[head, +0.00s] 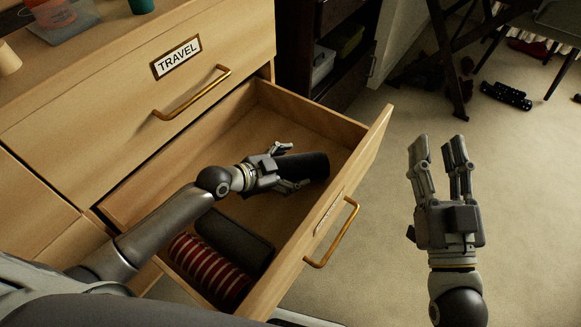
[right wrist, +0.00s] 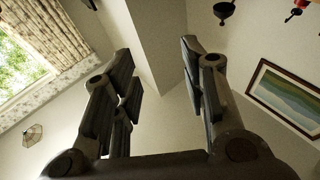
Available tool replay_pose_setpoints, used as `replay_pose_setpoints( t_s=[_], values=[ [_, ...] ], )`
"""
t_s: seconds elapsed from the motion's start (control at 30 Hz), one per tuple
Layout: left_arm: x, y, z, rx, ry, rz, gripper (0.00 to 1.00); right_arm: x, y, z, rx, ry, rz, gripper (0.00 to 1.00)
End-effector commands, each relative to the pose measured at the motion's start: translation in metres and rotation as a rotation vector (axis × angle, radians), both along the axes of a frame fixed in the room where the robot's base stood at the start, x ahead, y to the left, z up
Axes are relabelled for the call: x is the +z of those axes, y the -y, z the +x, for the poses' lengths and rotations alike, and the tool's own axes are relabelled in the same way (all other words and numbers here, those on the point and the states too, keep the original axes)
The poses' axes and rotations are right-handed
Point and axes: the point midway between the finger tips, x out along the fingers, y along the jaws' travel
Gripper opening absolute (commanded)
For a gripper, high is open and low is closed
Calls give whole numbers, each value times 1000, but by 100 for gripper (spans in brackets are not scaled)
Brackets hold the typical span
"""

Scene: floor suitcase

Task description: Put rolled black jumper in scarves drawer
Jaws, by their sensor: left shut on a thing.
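The rolled black jumper (head: 306,167) is a dark roll inside the open drawer (head: 368,146), near its far right part. My left gripper (head: 288,165) is shut on its left end, down within the drawer walls. Whether the roll touches the drawer floor I cannot tell. The drawer's front label (head: 325,217) is too small to read. My right gripper (head: 441,152) is open and empty, to the right of the drawer over the floor; its spread fingers also show in the right wrist view (right wrist: 158,80).
A red striped roll (head: 210,272) and a dark grey roll (head: 233,243) lie in the near left part of the drawer. Above is a closed drawer labelled TRAVEL (head: 176,57) with a brass handle (head: 192,93).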

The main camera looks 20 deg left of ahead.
Motion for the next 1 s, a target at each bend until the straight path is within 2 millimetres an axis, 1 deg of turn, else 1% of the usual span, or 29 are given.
replay_pose_setpoints(
  t_s=[0.27,0.3,0.43,0.87,0.93,1.0],
  values=[
    [0,0,1,0,4,-1,46,2,0,-1,0,10,2,40],
    [-1,0,0,0,0,0,84,3,0,-1,0,15,4,40],
    [-1,0,0,0,0,0,100,3,0,-1,0,15,4,40],
    [1,0,0,0,0,0,100,2,0,0,0,7,2,40],
    [2,-3,-2,0,-1,2,100,-1,0,1,0,-17,-4,40],
    [5,-6,-7,0,-1,4,100,-11,1,3,-3,-70,-18,40]
  ],
)
